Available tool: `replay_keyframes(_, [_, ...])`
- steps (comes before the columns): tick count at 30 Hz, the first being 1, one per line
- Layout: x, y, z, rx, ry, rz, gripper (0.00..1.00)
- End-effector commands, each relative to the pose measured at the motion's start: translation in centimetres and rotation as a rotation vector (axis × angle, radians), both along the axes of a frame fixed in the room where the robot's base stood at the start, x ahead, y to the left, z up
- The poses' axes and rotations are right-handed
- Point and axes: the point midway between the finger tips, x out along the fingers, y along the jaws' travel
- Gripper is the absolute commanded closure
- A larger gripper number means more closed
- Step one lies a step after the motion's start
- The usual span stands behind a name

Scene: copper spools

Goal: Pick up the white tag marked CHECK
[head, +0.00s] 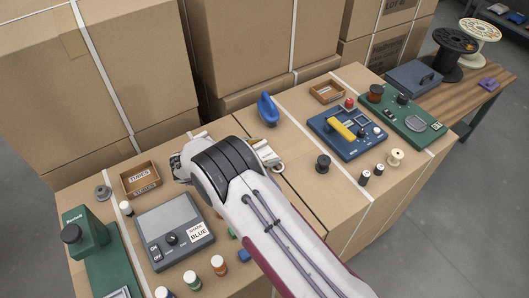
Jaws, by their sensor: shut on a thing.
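My gripper (179,168) shows only as a small grey patch at the left edge of my white wrist, above the left carton. My wrist hides its fingertips. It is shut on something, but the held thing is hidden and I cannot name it. I cannot make out a tag marked CHECK. A white label reading SPARE BLUE (198,232) lies on the front of a grey box. Pale parts with a ring (267,154) show just right of my wrist; I cannot tell what they are.
A wooden TUNERS box (140,179), a green device (88,250) and several small bottles stand left. A blue panel (347,133), a green panel (404,120), a blue-handled object (267,109) and small spools stand right. Tall cartons (60,90) block the back.

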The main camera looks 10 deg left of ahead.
Motion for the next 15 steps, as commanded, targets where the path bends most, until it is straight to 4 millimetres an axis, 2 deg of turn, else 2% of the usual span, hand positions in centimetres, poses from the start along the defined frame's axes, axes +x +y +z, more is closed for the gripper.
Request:
replay_keyframes(8, [0.0, 0.0, 0.6, 0.001, 0.000, 0.000, 0.52])
replay_keyframes(15, [0.0, 0.0, 2.6, 0.002, -0.001, 0.000, 0.52])
